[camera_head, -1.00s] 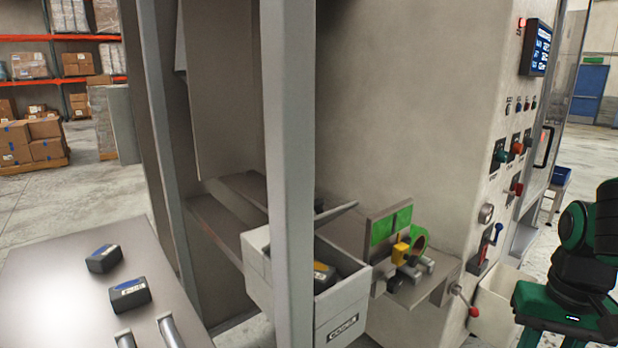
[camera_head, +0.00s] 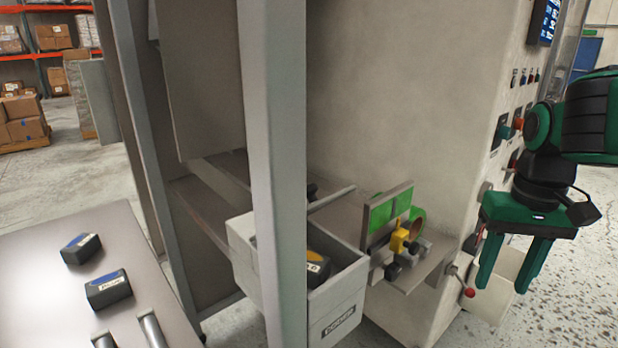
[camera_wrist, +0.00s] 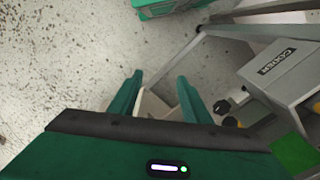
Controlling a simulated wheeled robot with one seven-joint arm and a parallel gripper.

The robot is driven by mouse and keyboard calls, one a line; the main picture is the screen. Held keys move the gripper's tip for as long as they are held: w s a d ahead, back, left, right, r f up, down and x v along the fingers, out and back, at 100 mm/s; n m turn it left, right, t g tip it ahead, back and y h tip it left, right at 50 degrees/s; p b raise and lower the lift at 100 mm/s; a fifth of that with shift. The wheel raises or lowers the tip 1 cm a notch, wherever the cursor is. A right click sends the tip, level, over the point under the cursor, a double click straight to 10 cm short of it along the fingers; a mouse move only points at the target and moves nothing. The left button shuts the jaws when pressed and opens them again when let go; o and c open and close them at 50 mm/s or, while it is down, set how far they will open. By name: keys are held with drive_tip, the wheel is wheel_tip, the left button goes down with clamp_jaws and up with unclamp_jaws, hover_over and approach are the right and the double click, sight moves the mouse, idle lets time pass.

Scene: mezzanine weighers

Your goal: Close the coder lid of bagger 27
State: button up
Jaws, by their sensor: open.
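The coder (camera_head: 337,318) is a grey open-topped box with a label on its front, partly behind an upright post. Its lid (camera_head: 332,198) shows as a thin grey plate seen nearly edge-on, standing open above the back of the box. A dark, yellow-marked part (camera_head: 319,268) sits inside. The coder also shows at the right of the wrist view (camera_wrist: 292,72). My gripper (camera_head: 507,280) is open and empty, fingers pointing down, to the right of the coder and apart from it. Its fingers also show in the wrist view (camera_wrist: 160,82).
The grey post (camera_head: 275,150) stands in front of the coder's left part. A bracket with a green plate (camera_head: 388,210) and yellow clamp is right of the coder. A red-knobbed lever (camera_head: 469,292) and pale bin (camera_head: 507,268) are near my gripper. A table (camera_head: 50,300) holds two dark cartridges.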

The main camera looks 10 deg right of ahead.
drive_tip(key=w+a+r+n, duration=0.2)
drive_tip(key=w+a+r, duration=0.2)
drive_tip(key=a+r, duration=0.2)
drive_tip(key=w+a+r+n, duration=0.3)
drive_tip(key=a+r, duration=0.3)
drive_tip(key=a, duration=0.2)
drive_tip(key=w+a+r+n, duration=0.2)
drive_tip(key=w+a+r, duration=0.3)
drive_tip(key=a+r, duration=0.1)
drive_tip(key=shift+w+a+r+n, duration=0.1)
drive_tip(key=shift+w+a+n, duration=0.05)
drive_tip(key=shift+a, duration=0.3)
drive_tip(key=shift+w+a+r+n, duration=0.1)
drive_tip(key=shift+w+a+n, duration=0.05)
drive_tip(key=shift+a, duration=0.25)
drive_tip(key=s+a+r+n, duration=0.1)
drive_tip(key=a+r+n, duration=0.2)
drive_tip(key=a+r, duration=0.6)
drive_tip(key=shift+a+f, duration=0.25)
drive_tip(key=shift+f, duration=1.95)
drive_tip(key=shift+a+f, duration=0.25)
drive_tip(key=shift+f, duration=1.9)
drive_tip(key=shift+a+f, duration=0.25)
drive_tip(key=shift+f, duration=1.95)
drive_tip(key=shift+c, duration=0.6)
drive_tip(key=shift+s, duration=0.1)
clamp_jaws()
